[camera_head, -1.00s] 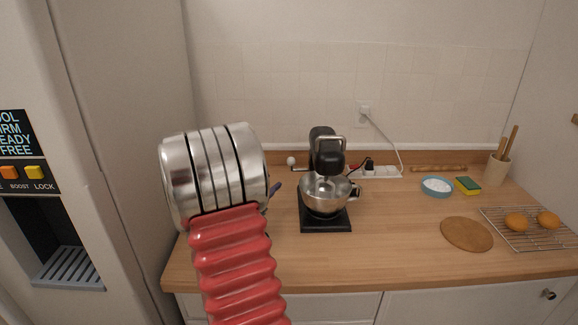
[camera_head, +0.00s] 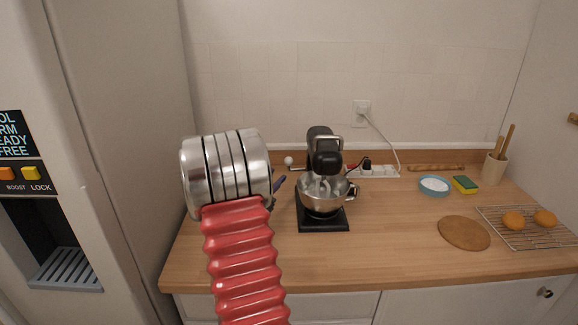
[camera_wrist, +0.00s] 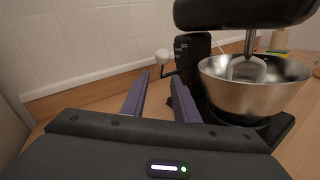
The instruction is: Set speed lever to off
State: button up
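A black stand mixer (camera_head: 323,160) with a steel bowl (camera_head: 323,196) stands on the counter. The speed lever (camera_head: 289,161) sticks out to the left of the mixer and ends in a round white knob. In the wrist view the lever's knob (camera_wrist: 163,56) is ahead of my gripper (camera_wrist: 160,88), just beyond the fingertips and between them in the picture. The two purple fingers are apart with nothing between them. The right finger is close to the mixer's base and bowl. In the head view my gripper (camera_head: 280,182) is mostly hidden behind my arm, left of the mixer.
A blue bowl (camera_head: 435,186), sponge (camera_head: 465,184), round board (camera_head: 464,233) and cooling rack (camera_head: 530,236) are at right. A tiled wall backs the counter. A tall appliance (camera_head: 120,140) stands left.

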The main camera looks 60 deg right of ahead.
aim_at(288, 165)
jog(key=d, duration=0.9)
jog(key=shift+s+d, duration=0.25)
jog(key=shift+d, duration=0.15)
jog(key=shift+c, duration=0.6)
grip_shut()
jog(key=shift+w+d+r, duration=0.1)
jog(key=shift+w, duration=0.05)
